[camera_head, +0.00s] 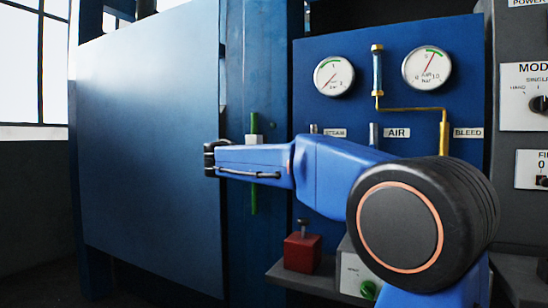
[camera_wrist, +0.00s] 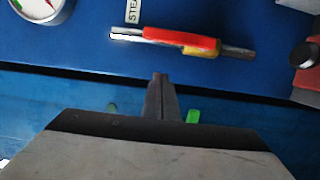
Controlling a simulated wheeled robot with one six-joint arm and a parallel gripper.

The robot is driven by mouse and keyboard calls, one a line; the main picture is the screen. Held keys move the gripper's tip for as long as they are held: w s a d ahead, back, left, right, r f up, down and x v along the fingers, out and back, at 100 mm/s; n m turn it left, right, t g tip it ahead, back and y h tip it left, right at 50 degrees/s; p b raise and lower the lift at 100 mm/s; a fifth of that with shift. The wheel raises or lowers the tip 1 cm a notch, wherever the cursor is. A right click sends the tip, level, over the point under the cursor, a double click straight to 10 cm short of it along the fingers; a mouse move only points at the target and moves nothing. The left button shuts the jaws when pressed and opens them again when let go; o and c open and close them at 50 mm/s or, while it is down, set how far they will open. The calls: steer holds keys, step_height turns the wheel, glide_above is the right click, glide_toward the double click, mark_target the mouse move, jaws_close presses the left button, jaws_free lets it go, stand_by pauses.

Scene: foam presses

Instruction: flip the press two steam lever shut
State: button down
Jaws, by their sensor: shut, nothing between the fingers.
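In the wrist view the steam lever (camera_wrist: 182,38) has a red handle lying lengthwise along a silver pipe (camera_wrist: 232,51), with a yellow valve body beside it. The partly cut STEAM label (camera_wrist: 132,10) is next to it. My gripper (camera_wrist: 160,76) is shut and empty. Its fingertips appear below the lever in that view, apart from it, over the panel's lower edge. In the head view my arm covers the steam lever. Only the top of its pipe (camera_head: 313,128) and the STEAM label (camera_head: 334,133) show.
The blue panel (camera_head: 400,119) carries two gauges, AIR and BLEED labels and a brass pipe (camera_head: 444,132). A green rod (camera_head: 254,200) stands on the blue column. A red block (camera_head: 302,253) sits on a low shelf. A large blue plate (camera_head: 145,120) fills the left.

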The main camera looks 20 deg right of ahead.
steer(key=shift+s+d, duration=0.4)
steer(key=shift+d, duration=0.35)
steer(key=shift+s+d, duration=0.4)
steer(key=shift+d, duration=0.3)
steer(key=shift+s+d, duration=0.4)
steer(key=shift+d, duration=0.35)
steer(key=shift+s+d+r+m, duration=0.1)
steer(key=shift+s+d+m, duration=0.15)
steer(key=shift+m, duration=0.25)
steer(key=s+d+f+m+t+y, duration=0.1)
steer(key=s+d+f+m+y, duration=0.3)
steer(key=s+m, duration=0.4)
steer(key=shift+s+d+f+m+t, duration=0.15)
steer(key=shift+d+f+m+t, duration=0.3)
steer(key=shift+d+m, duration=1.5)
steer(key=shift+a+f+m, duration=0.2)
steer(key=shift+a+m, duration=0.55)
steer(key=shift+a, duration=0.05)
